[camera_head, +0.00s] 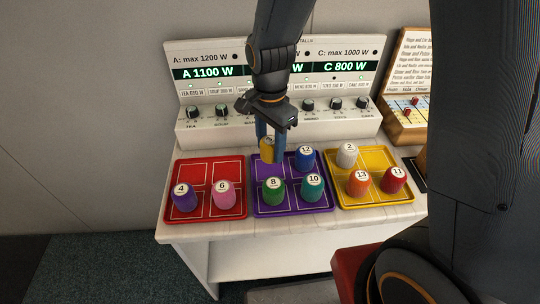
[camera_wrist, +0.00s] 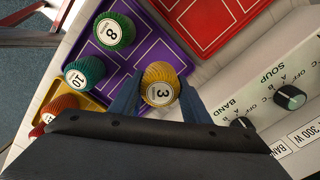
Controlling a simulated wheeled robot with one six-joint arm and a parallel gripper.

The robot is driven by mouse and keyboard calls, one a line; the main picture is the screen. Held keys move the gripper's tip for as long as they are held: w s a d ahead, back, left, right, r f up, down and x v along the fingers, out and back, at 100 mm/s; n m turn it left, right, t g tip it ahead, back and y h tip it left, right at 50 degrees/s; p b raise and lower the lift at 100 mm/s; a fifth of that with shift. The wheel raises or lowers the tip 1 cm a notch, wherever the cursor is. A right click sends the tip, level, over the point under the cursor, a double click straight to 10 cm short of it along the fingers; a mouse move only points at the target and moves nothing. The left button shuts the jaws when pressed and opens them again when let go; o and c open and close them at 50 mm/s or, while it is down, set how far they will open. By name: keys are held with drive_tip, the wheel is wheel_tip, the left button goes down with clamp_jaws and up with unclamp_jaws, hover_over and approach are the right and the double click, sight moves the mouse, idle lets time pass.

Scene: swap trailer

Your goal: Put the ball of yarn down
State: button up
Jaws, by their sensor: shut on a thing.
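My gripper (camera_head: 268,145) is shut on a yellow ball of yarn (camera_wrist: 160,85) labelled 3. In the head view the yellow ball (camera_head: 268,152) is at the back left compartment of the purple tray (camera_head: 262,206), partly hidden by the fingers. I cannot tell for sure whether it touches the tray or hangs just above it. In the wrist view the fingers (camera_wrist: 159,98) stand on either side of the ball. The purple tray also holds a blue ball 12 (camera_head: 305,159), a green ball 8 (camera_head: 274,190) and a teal ball 10 (camera_head: 313,187).
The red tray (camera_head: 208,170) at left holds purple 4 (camera_head: 186,197) and pink 6 (camera_head: 224,195); its back compartments are empty. The yellow tray (camera_head: 375,158) at right holds white 2 (camera_head: 347,155), orange 13 (camera_head: 358,184) and red 11 (camera_head: 393,180). A knobbed panel (camera_head: 200,128) stands close behind.

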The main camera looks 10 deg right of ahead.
sight(270, 140)
drive_tip(key=shift+f+p, duration=0.35)
drive_tip(key=shift+f, duration=1.8)
drive_tip(key=o, duration=1)
drive_tip(key=shift+f, duration=0.1)
wheel_tip(270, 140, up, 11)
drive_tip(key=shift+r+b, duration=0.2)
drive_tip(key=shift+b, duration=0.75)
drive_tip(key=shift+r, duration=0.25)
drive_tip(key=shift+s+d+r, duration=0.1)
drive_tip(key=shift+d+r, duration=0.05)
drive_tip(key=s+d+f+n, duration=0.1)
drive_tip(key=s+d+n, duration=0.1)
drive_tip(key=d+n, duration=0.1)
drive_tip(key=s+d+f+n, duration=0.1)
drive_tip(key=s+d+n, duration=0.2)
drive_tip(key=d+n, duration=0.1)
drive_tip(key=s+d+f+n+t, duration=0.1)
drive_tip(key=s+d+n, duration=0.1)
drive_tip(key=d+n, duration=0.2)
drive_tip(key=shift+s+d+f, duration=0.2)
drive_tip(key=shift+s+d, duration=0.1)
drive_tip(key=shift+d, duration=0.35)
